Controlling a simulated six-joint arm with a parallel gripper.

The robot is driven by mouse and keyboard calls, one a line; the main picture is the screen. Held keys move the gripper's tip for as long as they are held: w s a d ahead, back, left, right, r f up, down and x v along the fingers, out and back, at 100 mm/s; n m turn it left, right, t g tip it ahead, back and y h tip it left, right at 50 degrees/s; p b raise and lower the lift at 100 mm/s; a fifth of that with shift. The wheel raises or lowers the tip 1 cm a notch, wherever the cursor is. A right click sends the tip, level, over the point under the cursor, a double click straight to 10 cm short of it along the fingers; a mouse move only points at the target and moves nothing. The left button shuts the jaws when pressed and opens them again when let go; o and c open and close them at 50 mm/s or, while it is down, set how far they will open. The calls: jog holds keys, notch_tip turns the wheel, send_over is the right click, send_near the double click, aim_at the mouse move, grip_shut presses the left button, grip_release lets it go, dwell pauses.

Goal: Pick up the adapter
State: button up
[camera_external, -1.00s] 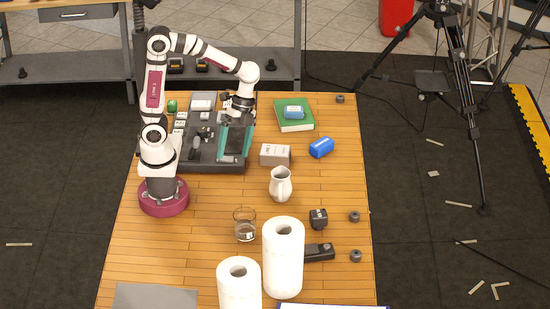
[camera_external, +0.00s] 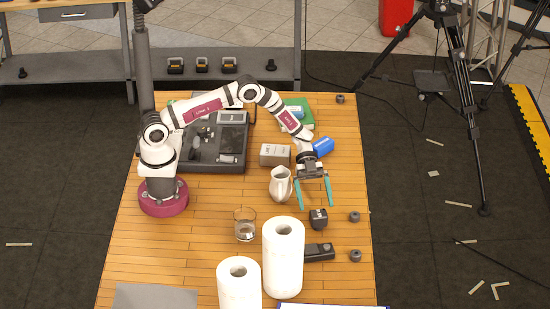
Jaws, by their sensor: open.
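The adapter (camera_external: 318,219) appears to be the small dark block on the right part of the wooden table. It is small in this view, so its details are hard to make out. My gripper (camera_external: 315,207) is open with its two teal fingers spread and pointing toward the front of the table. Nothing shows between the fingers. The fingertips appear just behind the adapter in the picture; their height above the table is hard to tell.
A dark handheld device (camera_external: 319,252), paper rolls (camera_external: 283,262) and a glass (camera_external: 245,226) are nearer the front. Dark round pieces (camera_external: 354,216) sit to the right.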

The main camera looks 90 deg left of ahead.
aim_at(317, 210)
jog(key=x, duration=0.6)
jog(key=shift+f, duration=0.1)
jog(key=c, duration=1.6)
